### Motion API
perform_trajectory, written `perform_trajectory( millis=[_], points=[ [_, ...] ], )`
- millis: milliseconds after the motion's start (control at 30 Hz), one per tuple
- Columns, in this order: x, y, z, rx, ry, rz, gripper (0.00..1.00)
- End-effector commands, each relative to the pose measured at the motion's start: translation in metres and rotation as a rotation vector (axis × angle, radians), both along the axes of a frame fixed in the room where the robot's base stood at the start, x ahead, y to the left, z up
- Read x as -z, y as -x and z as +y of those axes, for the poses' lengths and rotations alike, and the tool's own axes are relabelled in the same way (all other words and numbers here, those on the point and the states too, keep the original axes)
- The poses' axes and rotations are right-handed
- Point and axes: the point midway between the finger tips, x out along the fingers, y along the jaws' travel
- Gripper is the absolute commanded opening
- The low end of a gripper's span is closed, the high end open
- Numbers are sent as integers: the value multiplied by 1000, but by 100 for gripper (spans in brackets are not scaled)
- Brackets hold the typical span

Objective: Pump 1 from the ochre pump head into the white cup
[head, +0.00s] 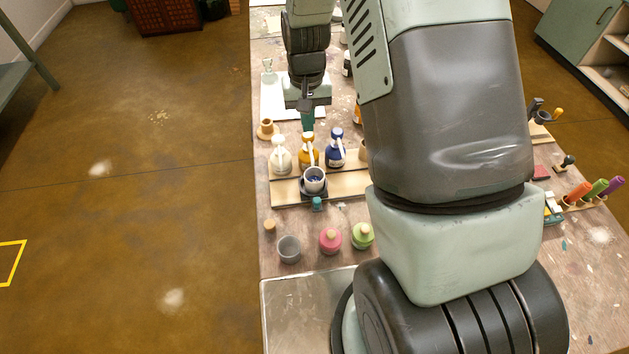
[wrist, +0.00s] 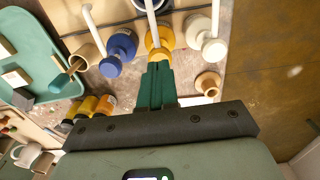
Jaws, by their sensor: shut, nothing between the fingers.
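The ochre pump bottle (head: 309,158) stands between the white and blue pumps on a wooden rack; its ochre collar and pale spout also show in the wrist view (wrist: 158,38). My gripper (head: 308,128) has teal fingers, shut and empty, just above and behind the ochre pump head in the head view. In the wrist view the fingertips (wrist: 159,66) are close below the ochre collar; I cannot tell whether they touch it.
The white pump (head: 281,160) is close on the left and the blue pump (head: 336,155) close on the right. A grey cup (head: 289,249), a pink jar (head: 330,240) and a green jar (head: 362,236) stand nearer me. A teal tray (wrist: 38,55) shows in the wrist view.

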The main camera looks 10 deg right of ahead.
Motion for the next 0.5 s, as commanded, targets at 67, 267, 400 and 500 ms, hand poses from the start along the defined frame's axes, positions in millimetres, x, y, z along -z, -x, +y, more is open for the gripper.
perform_trajectory(
  millis=[67, 267, 400, 500],
  points=[
    [2, 0, 0, 0, 0, 1, 0],
    [9, 0, 0, 0, 0, 0, 0],
    [14, 0, 0, 0, 0, 1, 0],
    [17, 0, 0, 0, 0, 1, 0]
  ],
)
